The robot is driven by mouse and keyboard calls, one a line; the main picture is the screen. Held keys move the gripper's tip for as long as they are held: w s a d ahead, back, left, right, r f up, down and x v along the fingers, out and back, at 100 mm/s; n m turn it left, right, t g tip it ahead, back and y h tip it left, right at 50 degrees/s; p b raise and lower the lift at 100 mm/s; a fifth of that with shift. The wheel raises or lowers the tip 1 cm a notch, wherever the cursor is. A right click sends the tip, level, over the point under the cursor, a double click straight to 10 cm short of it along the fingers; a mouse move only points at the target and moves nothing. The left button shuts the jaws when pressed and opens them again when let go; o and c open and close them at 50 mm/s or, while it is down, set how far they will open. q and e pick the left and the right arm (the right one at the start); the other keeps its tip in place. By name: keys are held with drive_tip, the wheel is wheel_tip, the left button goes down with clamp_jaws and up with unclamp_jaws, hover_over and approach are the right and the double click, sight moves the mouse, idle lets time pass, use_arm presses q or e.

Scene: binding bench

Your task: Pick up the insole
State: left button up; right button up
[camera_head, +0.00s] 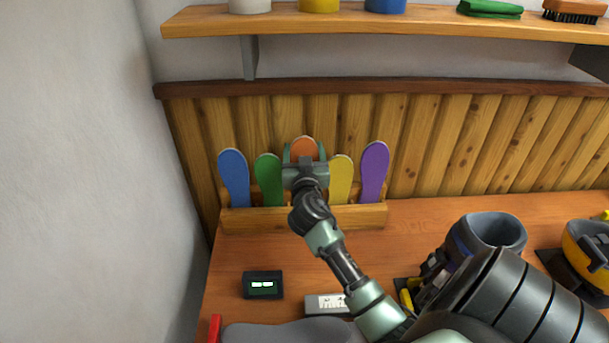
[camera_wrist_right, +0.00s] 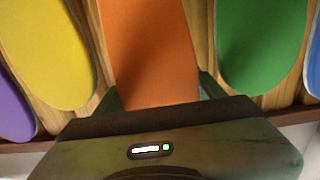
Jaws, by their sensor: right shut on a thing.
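Several upright insoles stand in a wooden rack (camera_head: 300,219) against the back panelling: blue (camera_head: 234,177), green (camera_head: 268,178), orange (camera_head: 304,148), yellow (camera_head: 341,177) and purple (camera_head: 374,170). My right gripper (camera_head: 305,155) is shut on the orange insole, one finger on each side of its upper part. The gripper and arm hide the insole's lower part in the head view. In the right wrist view the orange insole (camera_wrist_right: 150,50) lies between my fingers, with yellow (camera_wrist_right: 45,50) and green (camera_wrist_right: 262,45) beside it. My left gripper is not in view.
A small black display box (camera_head: 262,285) and a light grey box (camera_head: 328,304) are on the bench in front. A shelf (camera_head: 350,22) with jars and brushes runs above the rack. A wall is close on the left.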

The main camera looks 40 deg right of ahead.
wheel_tip(320, 180, up, 18)
drive_tip(key=shift+b, duration=0.45)
idle(0.4)
drive_tip(key=shift+r, duration=0.1)
